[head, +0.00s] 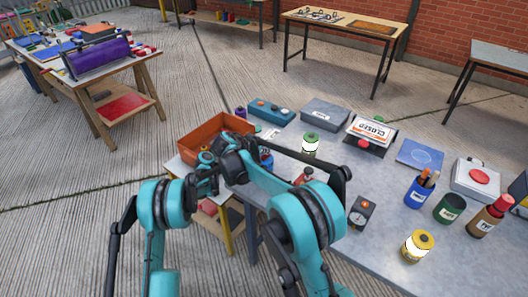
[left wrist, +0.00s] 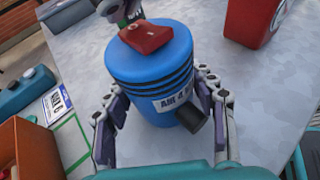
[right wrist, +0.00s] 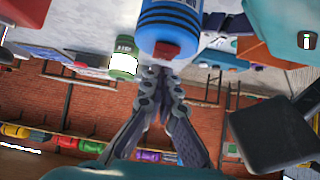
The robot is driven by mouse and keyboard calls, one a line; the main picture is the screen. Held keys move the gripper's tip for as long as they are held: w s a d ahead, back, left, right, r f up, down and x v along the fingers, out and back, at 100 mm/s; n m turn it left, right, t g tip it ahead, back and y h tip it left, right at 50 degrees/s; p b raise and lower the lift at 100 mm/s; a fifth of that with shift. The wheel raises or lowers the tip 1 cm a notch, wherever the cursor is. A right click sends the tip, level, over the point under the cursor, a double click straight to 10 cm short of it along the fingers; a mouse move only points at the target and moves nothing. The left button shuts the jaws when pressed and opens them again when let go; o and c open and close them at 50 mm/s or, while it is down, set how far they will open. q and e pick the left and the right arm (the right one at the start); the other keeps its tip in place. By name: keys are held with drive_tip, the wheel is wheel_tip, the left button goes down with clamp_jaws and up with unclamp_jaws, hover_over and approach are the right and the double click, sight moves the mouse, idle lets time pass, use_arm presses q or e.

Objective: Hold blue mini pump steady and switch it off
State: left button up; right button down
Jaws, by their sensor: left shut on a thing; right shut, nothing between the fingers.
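The blue mini pump (left wrist: 150,62) is a blue cylinder with dark bands, a white label, a dark nozzle and a red switch (left wrist: 146,38) on its top. My left gripper (left wrist: 156,95) has its fingers on both sides of the pump and is shut on it. My right gripper (right wrist: 161,74) is shut and empty; its tips are right by the red switch (right wrist: 167,49), and I cannot tell whether they touch. In the head view only a bit of the pump (head: 266,160) shows behind my arms. The switch's setting cannot be read.
An orange bin (head: 213,131) stands to the left. The table's middle has free room.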

sight(265, 155)
use_arm(q)
drive_tip(key=shift+a, duration=0.1)
use_arm(e)
drive_tip(key=shift+w+d, duration=0.1)
drive_tip(key=shift+d, duration=0.25)
drive_tip(key=shift+r, duration=0.25)
drive_tip(key=r, duration=0.4)
drive_tip(key=shift+a+r, duration=0.25)
drive_tip(key=shift+a, duration=0.1)
drive_tip(key=w+r+v, duration=0.1)
drive_tip(key=v, duration=0.7)
drive_tip(key=shift+s+d+r, duration=0.2)
drive_tip(key=shift+s+r, duration=0.1)
drive_tip(key=shift+r, duration=0.2)
use_arm(q)
drive_tip(key=o, duration=1.6)
